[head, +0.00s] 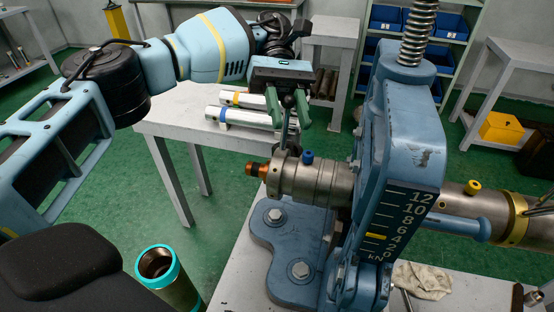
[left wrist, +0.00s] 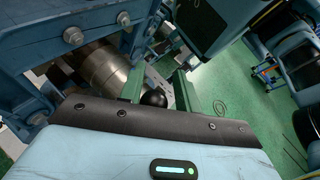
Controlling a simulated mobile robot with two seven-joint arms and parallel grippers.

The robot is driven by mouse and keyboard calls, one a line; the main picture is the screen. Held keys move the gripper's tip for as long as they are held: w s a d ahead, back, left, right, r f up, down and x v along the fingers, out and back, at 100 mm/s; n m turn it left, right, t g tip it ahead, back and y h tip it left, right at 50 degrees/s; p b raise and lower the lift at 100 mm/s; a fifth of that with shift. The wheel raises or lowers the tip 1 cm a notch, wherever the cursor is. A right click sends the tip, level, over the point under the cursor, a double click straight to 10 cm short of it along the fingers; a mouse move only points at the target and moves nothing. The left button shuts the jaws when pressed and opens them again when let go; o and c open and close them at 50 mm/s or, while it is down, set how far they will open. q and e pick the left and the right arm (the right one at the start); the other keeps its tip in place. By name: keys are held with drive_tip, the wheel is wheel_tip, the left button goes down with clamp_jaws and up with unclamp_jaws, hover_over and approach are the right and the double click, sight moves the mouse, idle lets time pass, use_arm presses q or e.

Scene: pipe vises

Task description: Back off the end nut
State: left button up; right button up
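A steel cylinder (head: 315,182) lies level in the blue vise (head: 395,150), with a copper-coloured stepped end piece (head: 258,169) at its left end. I cannot tell for sure which part is the end nut. A dark lever with a black ball knob (head: 289,101) stands up from the cylinder's left end. The knob also shows in the left wrist view (left wrist: 153,98). My left gripper (head: 288,118) points down over the lever, its green fingers apart on either side of the knob. A small gap seems to show beside the knob. My right gripper is out of view.
A grey table (head: 180,120) behind holds two steel tubes (head: 240,118) with coloured bands. A teal-rimmed hollow cylinder (head: 160,266) stands at the lower left. A rag (head: 422,280) lies on the bench right of the vise base. Shelves with blue bins (head: 440,25) stand behind.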

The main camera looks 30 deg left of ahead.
use_arm(q)
drive_tip(key=shift+s+d+r, duration=0.15)
drive_tip(key=shift+s, duration=0.3)
drive_tip(key=shift+s+d+r, duration=0.2)
drive_tip(key=shift+s, duration=0.3)
drive_tip(key=shift+s+d+r, duration=0.15)
drive_tip(key=shift+s, duration=0.3)
drive_tip(key=s+d+r, duration=0.1)
drive_tip(key=s+d, duration=0.3)
drive_tip(key=s, duration=0.7)
drive_tip(key=shift+s+d+b, duration=0.3)
drive_tip(key=shift+b, duration=0.05)
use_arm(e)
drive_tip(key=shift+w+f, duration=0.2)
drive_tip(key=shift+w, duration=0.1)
use_arm(q)
drive_tip(key=shift+s, duration=0.1)
drive_tip(key=w+a+r+p, duration=0.1)
drive_tip(key=a+r+p, duration=0.2)
drive_tip(key=r, duration=0.5)
drive_tip(key=shift+a+r, duration=0.2)
drive_tip(key=shift+a, duration=0.35)
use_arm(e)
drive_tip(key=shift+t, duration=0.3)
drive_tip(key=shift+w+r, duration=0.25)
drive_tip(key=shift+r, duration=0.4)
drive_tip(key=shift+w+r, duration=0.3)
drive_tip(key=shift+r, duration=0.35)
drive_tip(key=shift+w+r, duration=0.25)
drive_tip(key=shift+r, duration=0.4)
